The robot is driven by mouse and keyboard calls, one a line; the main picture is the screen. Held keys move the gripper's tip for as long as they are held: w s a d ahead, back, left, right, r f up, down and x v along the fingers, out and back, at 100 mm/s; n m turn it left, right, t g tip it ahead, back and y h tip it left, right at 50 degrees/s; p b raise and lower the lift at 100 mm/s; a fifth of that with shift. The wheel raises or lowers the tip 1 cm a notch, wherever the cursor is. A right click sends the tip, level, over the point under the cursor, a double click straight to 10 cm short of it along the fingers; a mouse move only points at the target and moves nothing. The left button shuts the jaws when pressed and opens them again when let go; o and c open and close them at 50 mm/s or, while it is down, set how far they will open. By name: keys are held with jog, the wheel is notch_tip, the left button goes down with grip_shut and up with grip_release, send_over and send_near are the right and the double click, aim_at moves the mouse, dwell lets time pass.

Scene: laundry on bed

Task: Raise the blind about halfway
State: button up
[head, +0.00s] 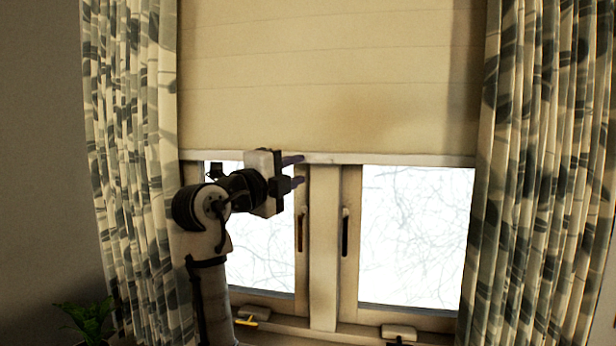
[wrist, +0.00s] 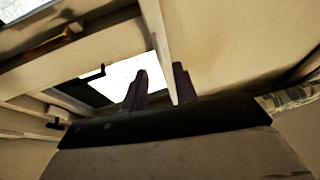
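The cream blind (head: 330,80) hangs in the head view, with its pale bottom rail (head: 400,159) level across the window at about mid-picture. Below the rail, the panes are uncovered. My gripper (head: 300,170) is at the rail, left of its middle, with two dark purplish fingers apart. The upper finger overlaps the rail in the picture and the lower finger is below it. In the wrist view, the rail (wrist: 158,35) runs between the two fingers of my gripper (wrist: 160,82), nearer the right finger, with a visible gap to the left one. Contact cannot be told.
Patterned curtains hang at the left (head: 125,150) and right (head: 540,170) of the window. Two dark window handles (head: 345,232) flank the central post (head: 323,250). A green plant (head: 88,318) stands at lower left. The space before the right pane is clear.

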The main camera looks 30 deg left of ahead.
jog(key=s+b, duration=0.2)
jog(key=s, duration=0.5)
jog(key=shift+s+a+f, duration=0.15)
jog(key=shift+a+f, duration=0.25)
